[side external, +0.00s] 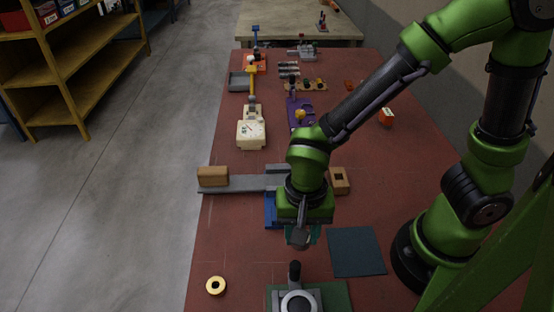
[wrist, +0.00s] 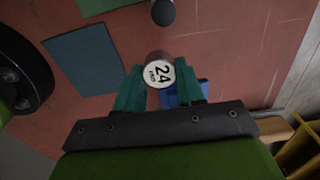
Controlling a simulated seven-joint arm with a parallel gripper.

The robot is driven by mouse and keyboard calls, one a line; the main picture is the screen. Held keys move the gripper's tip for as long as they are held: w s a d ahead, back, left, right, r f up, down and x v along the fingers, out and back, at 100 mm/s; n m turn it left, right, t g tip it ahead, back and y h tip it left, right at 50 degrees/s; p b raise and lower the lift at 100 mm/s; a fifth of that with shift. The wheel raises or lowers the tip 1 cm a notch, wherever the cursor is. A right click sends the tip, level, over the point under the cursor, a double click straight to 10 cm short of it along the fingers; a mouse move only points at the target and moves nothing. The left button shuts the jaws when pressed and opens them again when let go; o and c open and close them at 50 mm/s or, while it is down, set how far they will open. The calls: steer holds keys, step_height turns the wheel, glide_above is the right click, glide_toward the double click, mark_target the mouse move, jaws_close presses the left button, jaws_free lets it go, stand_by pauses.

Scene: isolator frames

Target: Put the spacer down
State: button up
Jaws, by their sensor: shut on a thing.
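The spacer (wrist: 158,73) is a short grey cylinder with a white round face marked "24". My gripper (wrist: 160,88) is shut on it, with teal fingers on either side. In the side view my gripper (side external: 301,236) hangs over the red table, and the spacer (side external: 299,238) shows as a grey shape between the fingers. It appears to be held above the table, left of the dark blue-grey square mat (side external: 356,251). The mat is empty and also shows in the wrist view (wrist: 82,60).
A fixture with a black knob (side external: 295,270) and round grey top stands on a green mat (side external: 338,297) in front. A blue block (side external: 270,211) and grey rail (side external: 236,184) with wooden blocks are behind. The front left table is mostly clear.

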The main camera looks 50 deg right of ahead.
steer(key=shift+d+r, duration=0.15)
steer(key=shift+d, duration=0.3)
steer(key=w+d+r+m, duration=0.3)
steer(key=d+r+m, duration=0.1)
steer(key=d+r, duration=0.4)
steer(key=s+d+r+m, duration=0.3)
steer(key=s+d+m, duration=0.2)
steer(key=s+d, duration=0.25)
steer(key=w, duration=0.5)
steer(key=w+f, duration=0.1)
steer(key=w, duration=0.9)
steer(key=shift+w+d+f, duration=0.15)
steer(key=shift+w+f, duration=0.05)
steer(key=shift+w, duration=0.05)
steer(key=shift+w+f, duration=0.15)
steer(key=shift+f, duration=0.75)
steer(key=shift+w+f, duration=0.15)
steer(key=shift+f, duration=0.7)
steer(key=shift+f, duration=0.1)
